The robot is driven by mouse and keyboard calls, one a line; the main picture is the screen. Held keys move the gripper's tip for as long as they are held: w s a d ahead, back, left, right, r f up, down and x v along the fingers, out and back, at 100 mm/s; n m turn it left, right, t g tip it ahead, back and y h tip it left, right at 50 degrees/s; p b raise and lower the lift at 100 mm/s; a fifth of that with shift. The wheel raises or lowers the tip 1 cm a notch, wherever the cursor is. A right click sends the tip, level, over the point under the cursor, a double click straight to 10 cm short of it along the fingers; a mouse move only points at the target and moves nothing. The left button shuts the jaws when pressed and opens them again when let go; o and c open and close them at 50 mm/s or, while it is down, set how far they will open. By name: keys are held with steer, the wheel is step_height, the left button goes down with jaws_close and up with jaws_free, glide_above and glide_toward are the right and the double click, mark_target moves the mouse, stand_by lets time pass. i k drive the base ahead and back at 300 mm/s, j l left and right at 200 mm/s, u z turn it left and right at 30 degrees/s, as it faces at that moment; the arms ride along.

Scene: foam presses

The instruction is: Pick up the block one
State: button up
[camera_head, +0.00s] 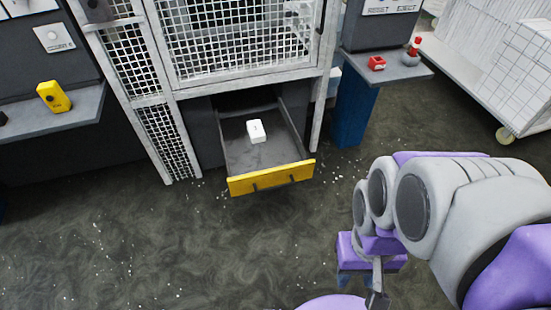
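A white block (256,131) with a small dark mark on its top lies in an open drawer (270,178) with a yellow front. I take it as block one, though the mark is too small to read surely. The drawer sticks out below a white mesh cage. My arm, grey and purple, enters from the right. My gripper (377,299) is low at the bottom edge, in front and to the right of the drawer, well apart from the block. Its fingertips are small and partly cut off, so I cannot tell whether it is open.
A mesh cage (235,40) stands above and around the drawer. A grey shelf (60,112) at left holds a yellow device (54,97). A shelf at right holds a red object (376,63) above a blue post (353,112). A wheeled cart (480,85) stands far right. The floor before the drawer is clear.

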mark_target(256, 132)
steer(key=i+j+z, duration=0.1)
steer(key=i+j, duration=0.3)
steer(key=j, duration=0.2)
steer(key=i+j+z, duration=0.15)
steer(key=j, duration=0.15)
steer(key=i+j, duration=0.2)
steer(key=j, duration=0.15)
steer(key=i+j+z, duration=0.15)
steer(key=j, duration=0.15)
steer(key=i+j, duration=0.15)
steer(key=j, duration=0.2)
steer(key=i+j+z, duration=0.15)
steer(key=j, duration=0.2)
steer(key=i+j+z, duration=0.1)
steer(key=j, duration=0.25)
